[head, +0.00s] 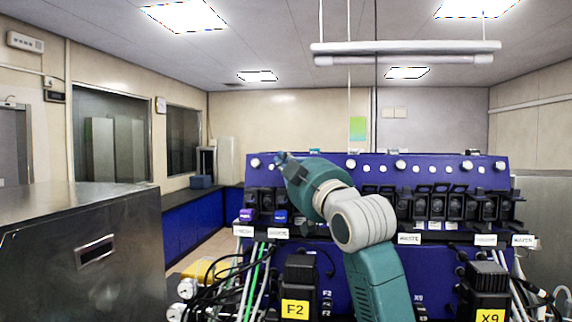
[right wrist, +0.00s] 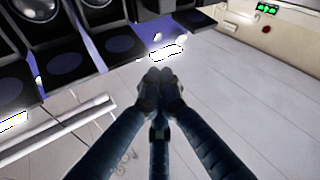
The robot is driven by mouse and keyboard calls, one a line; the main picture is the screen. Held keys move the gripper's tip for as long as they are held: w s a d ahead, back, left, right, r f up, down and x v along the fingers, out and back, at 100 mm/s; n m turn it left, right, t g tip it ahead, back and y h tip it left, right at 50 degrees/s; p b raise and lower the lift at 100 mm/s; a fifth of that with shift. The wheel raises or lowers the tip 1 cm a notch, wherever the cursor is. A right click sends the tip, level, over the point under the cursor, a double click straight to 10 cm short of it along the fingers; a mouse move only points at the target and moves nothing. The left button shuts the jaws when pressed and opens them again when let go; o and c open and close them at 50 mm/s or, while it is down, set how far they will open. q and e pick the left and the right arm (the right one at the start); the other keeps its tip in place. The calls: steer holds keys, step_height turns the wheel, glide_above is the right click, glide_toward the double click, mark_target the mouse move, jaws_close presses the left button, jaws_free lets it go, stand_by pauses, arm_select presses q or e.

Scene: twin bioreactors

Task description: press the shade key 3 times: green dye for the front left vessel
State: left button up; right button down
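The blue bioreactor console (head: 440,172) stands ahead, with a row of white round knobs and dark pump units (head: 457,207) below them. My right gripper (head: 281,158) is in front of its left part, pointing up and left. I cannot pick out the shade key or the front left vessel. My left gripper is not in view.
Green and white tubes (head: 255,280) hang at the left. A steel cabinet (head: 80,255) stands at the near left. A green display (right wrist: 267,8) shows in the right wrist view.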

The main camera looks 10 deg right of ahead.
steer(key=shift+w+d+f, duration=0.2)
steer(key=shift+w+d, duration=0.1)
steer(key=shift+w, duration=0.4)
steer(key=shift+w+d+f, duration=0.2)
steer(key=shift+w+d, duration=0.1)
steer(key=shift+w, duration=0.4)
steer(key=shift+s, duration=0.1)
steer(key=shift+s+a+r, duration=0.25)
steer(key=shift+s+a, duration=0.1)
steer(key=shift+s, duration=0.35)
steer(key=shift+s+a+r, duration=0.2)
steer(key=shift+s+a, duration=0.1)
steer(key=shift+s, duration=0.4)
steer(key=s, duration=0.1)
steer(key=s+a+r, duration=0.1)
steer(key=s, duration=0.1)
steer(key=s+a, duration=0.1)
steer(key=s, duration=0.1)
steer(key=shift+s+a+r, duration=0.1)
steer(key=shift+s+r, duration=0.05)
steer(key=shift+r, duration=0.15)
